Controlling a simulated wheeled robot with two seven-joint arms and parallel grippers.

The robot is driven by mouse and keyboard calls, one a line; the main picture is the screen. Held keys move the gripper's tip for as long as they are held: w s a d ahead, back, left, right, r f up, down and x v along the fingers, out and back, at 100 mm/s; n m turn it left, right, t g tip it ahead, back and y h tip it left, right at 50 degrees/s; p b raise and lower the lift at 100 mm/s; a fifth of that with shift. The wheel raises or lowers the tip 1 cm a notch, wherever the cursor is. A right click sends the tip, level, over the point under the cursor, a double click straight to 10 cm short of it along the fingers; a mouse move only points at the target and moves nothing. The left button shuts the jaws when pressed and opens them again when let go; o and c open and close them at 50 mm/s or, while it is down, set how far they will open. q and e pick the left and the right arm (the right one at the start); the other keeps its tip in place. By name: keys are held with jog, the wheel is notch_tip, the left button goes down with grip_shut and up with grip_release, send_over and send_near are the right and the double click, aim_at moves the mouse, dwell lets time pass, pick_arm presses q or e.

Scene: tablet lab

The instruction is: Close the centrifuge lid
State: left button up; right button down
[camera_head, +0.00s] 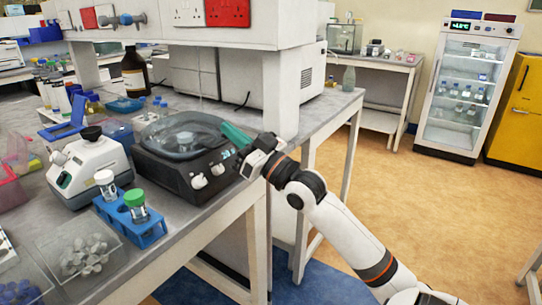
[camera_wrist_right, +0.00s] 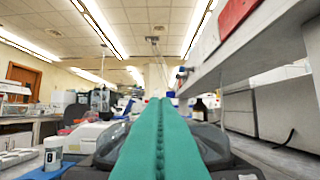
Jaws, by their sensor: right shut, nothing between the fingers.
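The black centrifuge (camera_head: 178,170) stands on the grey bench, with knobs and a small display on its front. Its clear, smoky lid (camera_head: 185,133) lies low and nearly flat over the top. I cannot tell whether a gap remains beneath it. My right gripper (camera_head: 226,130) has green fingers pressed together with nothing between them. They are at the lid's right edge; contact is unclear. In the right wrist view the fingers (camera_wrist_right: 158,115) point forward over the centrifuge (camera_wrist_right: 212,145) and hide its middle. My left gripper is out of view.
A white device (camera_head: 90,170) stands left of the centrifuge. A blue rack (camera_head: 140,232) with green- and white-capped vials is in front. A white shelf post (camera_head: 281,95) rises close behind my right gripper. The floor (camera_head: 430,200) to the right is open.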

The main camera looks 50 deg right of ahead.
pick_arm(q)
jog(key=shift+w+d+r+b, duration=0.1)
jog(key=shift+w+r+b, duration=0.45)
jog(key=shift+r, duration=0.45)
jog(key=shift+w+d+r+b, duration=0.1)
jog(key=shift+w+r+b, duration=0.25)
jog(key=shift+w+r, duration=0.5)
pick_arm(e)
jog(key=v, duration=0.9)
jog(key=shift+s+f, duration=0.25)
jog(key=shift+s, duration=0.1)
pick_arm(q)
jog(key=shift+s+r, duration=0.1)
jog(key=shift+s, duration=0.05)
